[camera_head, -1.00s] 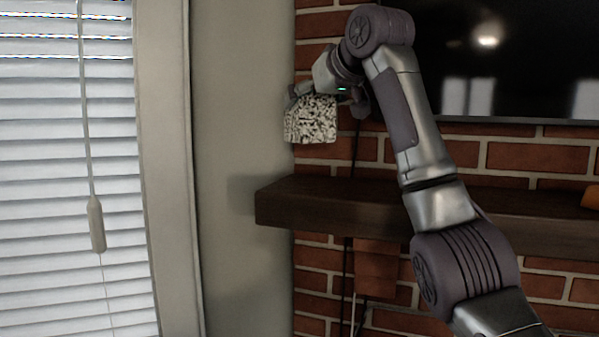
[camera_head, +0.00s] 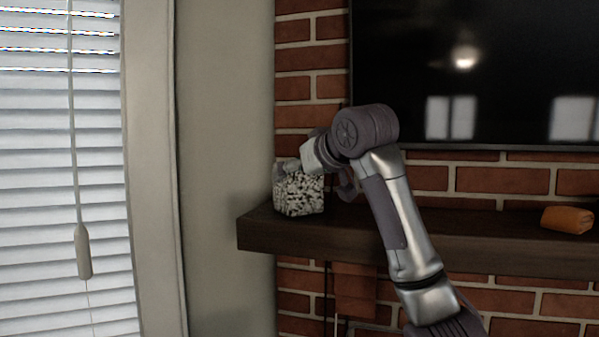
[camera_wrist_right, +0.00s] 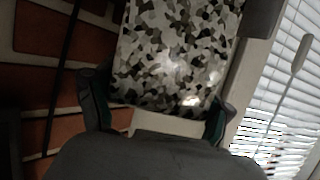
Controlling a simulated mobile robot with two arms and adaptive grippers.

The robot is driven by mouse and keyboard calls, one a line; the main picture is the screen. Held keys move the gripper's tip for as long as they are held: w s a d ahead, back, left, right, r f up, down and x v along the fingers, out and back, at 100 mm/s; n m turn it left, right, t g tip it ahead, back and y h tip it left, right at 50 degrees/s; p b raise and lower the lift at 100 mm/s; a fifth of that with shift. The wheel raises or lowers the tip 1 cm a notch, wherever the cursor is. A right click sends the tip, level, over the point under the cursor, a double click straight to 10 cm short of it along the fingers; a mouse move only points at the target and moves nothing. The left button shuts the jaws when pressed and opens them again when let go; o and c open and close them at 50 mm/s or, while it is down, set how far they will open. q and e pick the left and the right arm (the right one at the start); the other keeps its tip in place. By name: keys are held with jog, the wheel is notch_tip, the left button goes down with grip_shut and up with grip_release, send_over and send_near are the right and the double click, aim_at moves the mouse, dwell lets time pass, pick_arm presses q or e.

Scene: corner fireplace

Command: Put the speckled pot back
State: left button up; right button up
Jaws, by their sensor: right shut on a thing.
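The speckled pot (camera_head: 300,196), black and white, is at the left end of the dark wooden mantel (camera_head: 420,242) in the head view. My right gripper (camera_head: 312,172) is shut on the pot, reaching it from the upper right. The pot's base is at the mantel's top; I cannot tell whether it touches. In the right wrist view the speckled pot (camera_wrist_right: 175,55) fills the upper middle, between the two fingers of my right gripper (camera_wrist_right: 155,112). My left gripper is not in view.
A dark television screen (camera_head: 470,75) hangs on the brick wall above the mantel. An orange folded thing (camera_head: 567,219) lies on the mantel at the right. A window with white blinds (camera_head: 50,190) is at the left. The mantel between pot and orange thing looks clear behind my arm.

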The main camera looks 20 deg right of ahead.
jog(key=shift+f, duration=0.2)
jog(key=o, duration=1.3)
jog(key=shift+w+a, duration=0.1)
jog(key=shift+w, duration=0.1)
jog(key=shift+o, duration=0.8)
jog(key=shift+w, duration=0.15)
